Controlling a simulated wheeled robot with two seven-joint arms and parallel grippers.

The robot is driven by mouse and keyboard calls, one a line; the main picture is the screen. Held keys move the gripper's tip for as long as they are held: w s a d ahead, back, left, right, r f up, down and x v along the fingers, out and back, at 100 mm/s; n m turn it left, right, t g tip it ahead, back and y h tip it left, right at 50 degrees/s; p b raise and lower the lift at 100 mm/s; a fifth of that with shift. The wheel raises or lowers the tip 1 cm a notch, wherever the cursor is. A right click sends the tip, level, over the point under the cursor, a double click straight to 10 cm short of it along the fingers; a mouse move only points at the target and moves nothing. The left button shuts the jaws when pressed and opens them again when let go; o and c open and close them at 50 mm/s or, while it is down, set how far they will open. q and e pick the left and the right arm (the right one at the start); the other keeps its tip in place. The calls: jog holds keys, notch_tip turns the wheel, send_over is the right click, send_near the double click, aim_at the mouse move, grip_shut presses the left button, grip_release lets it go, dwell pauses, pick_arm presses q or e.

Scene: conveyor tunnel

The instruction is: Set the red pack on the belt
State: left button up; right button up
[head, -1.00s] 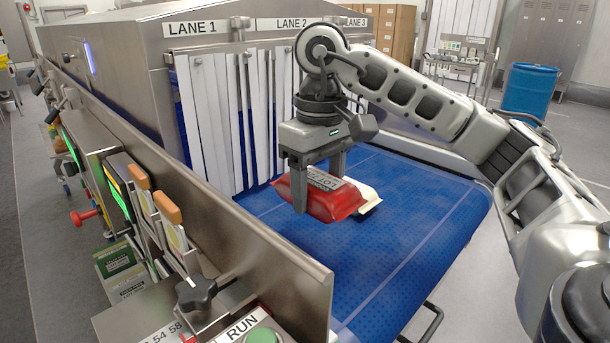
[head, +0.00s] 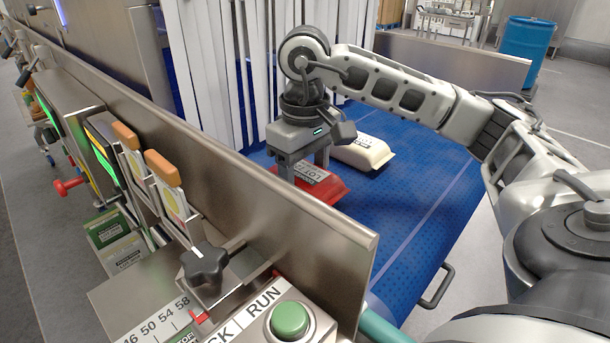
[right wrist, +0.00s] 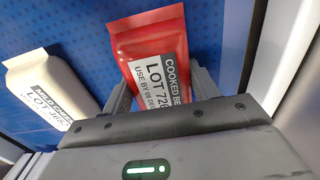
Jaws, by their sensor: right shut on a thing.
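The red pack (head: 325,187) is at my right gripper, low over the blue belt (head: 415,200) just behind the steel side wall. My right gripper (head: 305,172) points down and is shut on the red pack. In the right wrist view the red pack (right wrist: 150,52) sits between the two fingers, with its white label and print showing. Whether its underside touches the belt I cannot tell, as the wall hides part of it. My left gripper is not in view.
A cream pack (head: 362,153) lies on the belt behind and right of the red pack. White strip curtains (head: 235,75) hang at the tunnel mouth. The steel side wall (head: 250,190) stands close in front of the gripper. The right part of the belt is clear.

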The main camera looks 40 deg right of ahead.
aim_at(304, 171)
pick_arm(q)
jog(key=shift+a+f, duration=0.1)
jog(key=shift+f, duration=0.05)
pick_arm(e)
jog(key=shift+f, duration=0.2)
jog(key=o, duration=1.4)
jog(key=shift+r, duration=0.25)
jog(key=shift+w+r, duration=0.1)
jog(key=shift+r, duration=0.25)
notch_tip(304, 171, up, 9)
jog(key=p, duration=0.2)
jog(key=shift+r+p, duration=0.1)
jog(key=shift+p, duration=0.25)
jog(key=shift+r, duration=0.35)
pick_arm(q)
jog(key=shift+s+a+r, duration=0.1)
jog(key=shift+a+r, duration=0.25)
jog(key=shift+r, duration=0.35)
pick_arm(e)
jog(key=shift+r, duration=0.55)
